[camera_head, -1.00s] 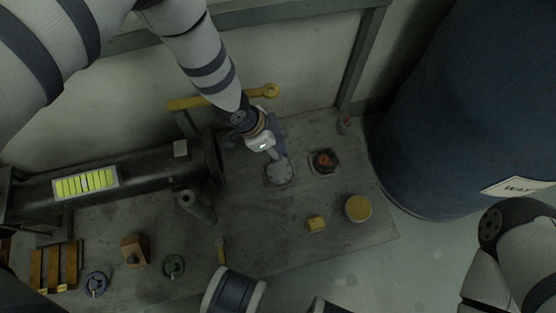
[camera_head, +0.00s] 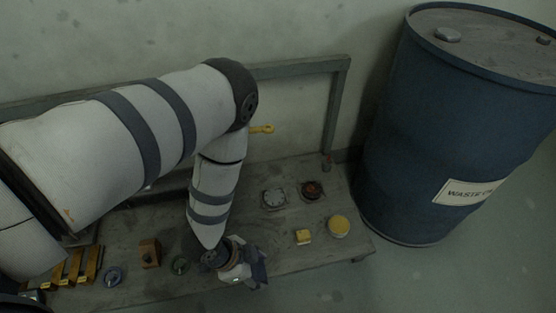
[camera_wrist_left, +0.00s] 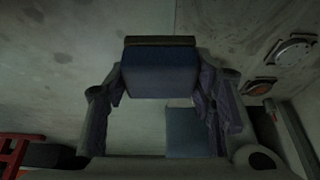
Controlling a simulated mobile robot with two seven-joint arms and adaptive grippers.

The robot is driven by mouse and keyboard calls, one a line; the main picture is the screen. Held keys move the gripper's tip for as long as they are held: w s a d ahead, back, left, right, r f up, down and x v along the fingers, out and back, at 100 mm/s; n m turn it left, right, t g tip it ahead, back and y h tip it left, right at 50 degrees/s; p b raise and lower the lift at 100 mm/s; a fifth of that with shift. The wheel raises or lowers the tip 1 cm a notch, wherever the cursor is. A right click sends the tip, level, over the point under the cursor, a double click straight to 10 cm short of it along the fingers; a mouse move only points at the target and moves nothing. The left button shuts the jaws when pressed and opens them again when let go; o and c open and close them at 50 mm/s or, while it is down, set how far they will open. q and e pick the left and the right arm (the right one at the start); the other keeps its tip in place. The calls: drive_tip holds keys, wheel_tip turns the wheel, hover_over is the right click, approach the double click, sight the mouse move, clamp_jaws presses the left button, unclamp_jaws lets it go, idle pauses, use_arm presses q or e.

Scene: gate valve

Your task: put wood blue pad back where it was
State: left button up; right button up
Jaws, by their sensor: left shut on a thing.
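My left gripper (camera_head: 258,270) is over the front edge of the worktable (camera_head: 345,262), fingers pointing to the right. In the left wrist view the gripper (camera_wrist_left: 160,85) is shut on a blue pad with a brown, wood-like edge (camera_wrist_left: 160,72), held between its two fingers. In the head view I cannot make out the pad; the gripper hides it. A round grey plate (camera_head: 273,198) and a flange with an orange centre (camera_head: 313,190) lie on the table behind the gripper. My right gripper is not in view.
A yellow block (camera_head: 303,237) and a yellow round piece (camera_head: 339,227) lie right of the gripper. A wooden block (camera_head: 150,253), a small handwheel (camera_head: 113,275) and wooden pieces (camera_head: 75,268) are at left. A blue waste drum (camera_head: 420,130) stands at right.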

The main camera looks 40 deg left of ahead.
use_arm(q)
drive_tip(key=shift+s+d+r, duration=0.1)
drive_tip(key=shift+s, duration=0.25)
drive_tip(key=w+a+f+b, duration=0.4)
drive_tip(key=w+f+b, duration=0.1)
drive_tip(key=w, duration=0.3)
drive_tip(key=b, duration=0.3)
hover_over(274, 246)
drive_tip(key=s, duration=0.2)
drive_tip(key=f, duration=0.4)
drive_tip(key=shift+w+a+f, duration=0.2)
drive_tip(key=shift+a+f, duration=0.15)
drive_tip(key=shift+a, duration=0.05)
drive_tip(key=f, duration=0.1)
drive_tip(key=f+b, duration=0.2)
drive_tip(key=shift+w+a+f, duration=0.15)
drive_tip(key=shift+w+f, duration=0.1)
drive_tip(key=shift+f, duration=0.15)
drive_tip(key=shift+r, duration=0.2)
drive_tip(key=shift+c, duration=0.6)
drive_tip(key=shift+f, duration=0.2)
drive_tip(key=o, duration=1.2)
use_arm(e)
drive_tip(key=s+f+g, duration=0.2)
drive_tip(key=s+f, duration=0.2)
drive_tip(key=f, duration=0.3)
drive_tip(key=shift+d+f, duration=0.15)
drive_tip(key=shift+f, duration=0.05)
